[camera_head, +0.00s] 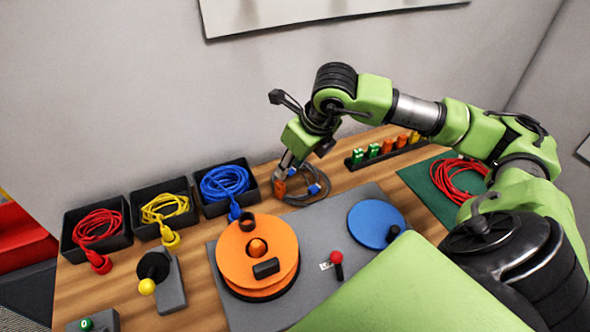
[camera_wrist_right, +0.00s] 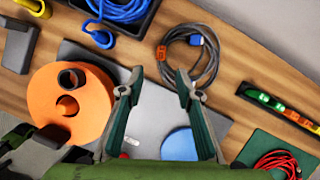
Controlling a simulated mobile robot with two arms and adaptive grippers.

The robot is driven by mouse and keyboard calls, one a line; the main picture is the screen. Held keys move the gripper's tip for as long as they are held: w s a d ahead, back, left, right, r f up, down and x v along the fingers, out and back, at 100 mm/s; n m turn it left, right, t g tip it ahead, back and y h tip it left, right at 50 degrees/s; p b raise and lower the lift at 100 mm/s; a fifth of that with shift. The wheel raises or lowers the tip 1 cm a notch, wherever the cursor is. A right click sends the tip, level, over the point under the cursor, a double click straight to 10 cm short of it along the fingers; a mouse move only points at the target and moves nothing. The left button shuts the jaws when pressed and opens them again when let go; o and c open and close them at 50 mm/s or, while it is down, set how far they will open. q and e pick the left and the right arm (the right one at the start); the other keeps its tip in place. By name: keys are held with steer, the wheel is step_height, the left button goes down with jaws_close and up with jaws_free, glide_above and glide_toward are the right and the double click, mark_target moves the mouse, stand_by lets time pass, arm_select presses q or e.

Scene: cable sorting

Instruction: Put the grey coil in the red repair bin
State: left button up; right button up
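The grey coil (camera_head: 322,200) lies on the wooden table against the wall side, with an orange tag and blue plugs. It also shows in the right wrist view (camera_wrist_right: 213,68), ahead of the fingertips. My right gripper (camera_head: 284,172) is close to the coil's left side in the head view. In the right wrist view its two fingers (camera_wrist_right: 158,82) are wide apart with nothing between them. A red bin (camera_head: 22,240) stands at the far left, beyond the table's end and partly cut off by the frame. My left gripper is not in view.
Black trays hold red (camera_head: 98,226), yellow (camera_head: 165,206) and blue cables (camera_head: 224,183). An orange reel (camera_head: 235,262) and blue disc (camera_head: 375,222) lie on a grey mat (camera_head: 318,234). A rack of connectors (camera_head: 385,150) and a red cable on a green mat (camera_head: 425,180) are right.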

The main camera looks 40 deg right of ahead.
mark_target(280, 183)
steer(key=x, duration=0.6)
steer(key=shift+w+a+f+p, duration=0.1)
steer(key=shift+w+f+p, duration=0.1)
steer(key=shift+f+p, duration=0.15)
steer(key=shift+p+x, duration=0.7)
steer(key=shift+x, duration=2.05)
steer(key=shift+w+r, duration=0.1)
jaws_close()
